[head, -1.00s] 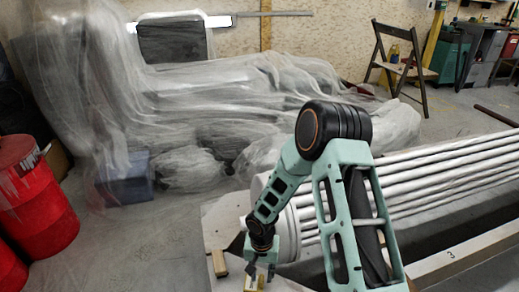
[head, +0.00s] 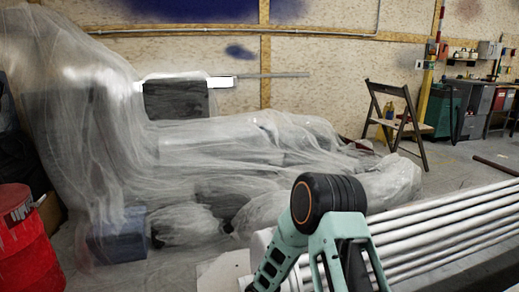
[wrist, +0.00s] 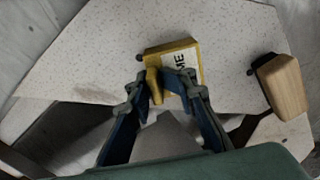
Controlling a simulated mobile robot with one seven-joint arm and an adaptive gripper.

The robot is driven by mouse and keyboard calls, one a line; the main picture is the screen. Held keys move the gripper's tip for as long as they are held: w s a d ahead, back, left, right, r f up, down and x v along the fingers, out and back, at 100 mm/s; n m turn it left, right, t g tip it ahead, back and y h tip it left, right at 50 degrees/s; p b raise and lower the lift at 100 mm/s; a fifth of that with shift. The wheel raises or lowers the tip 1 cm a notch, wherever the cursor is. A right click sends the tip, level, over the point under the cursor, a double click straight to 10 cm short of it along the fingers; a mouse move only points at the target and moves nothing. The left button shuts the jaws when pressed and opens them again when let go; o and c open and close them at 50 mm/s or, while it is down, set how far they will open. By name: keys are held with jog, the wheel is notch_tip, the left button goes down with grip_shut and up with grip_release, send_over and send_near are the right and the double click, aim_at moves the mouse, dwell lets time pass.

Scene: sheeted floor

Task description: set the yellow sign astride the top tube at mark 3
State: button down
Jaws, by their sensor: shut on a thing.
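In the wrist view my gripper (wrist: 168,84) is shut on the yellow sign (wrist: 153,60), a small yellow-edged block with a white face and dark letters, partly readable as "ME". A yellow tab of the sign sits between the fingertips. The sign is over or on a pale speckled board; I cannot tell if it touches. In the head view a bundle of long white tubes (head: 440,230) runs to the right behind my arm. The gripper and sign are below that view. Mark 3 does not show now.
A wooden block with a black part (wrist: 283,84) lies right of the sign on the speckled board (wrist: 85,55). Sheeted furniture (head: 220,150) fills the back left. A red drum (head: 22,240) stands at left, a folding chair (head: 398,120) at back right.

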jog(key=shift+a+r, duration=0.1)
jog(key=shift+a, duration=0.05)
jog(key=shift+r+p, duration=2.2)
jog(key=shift+r, duration=0.95)
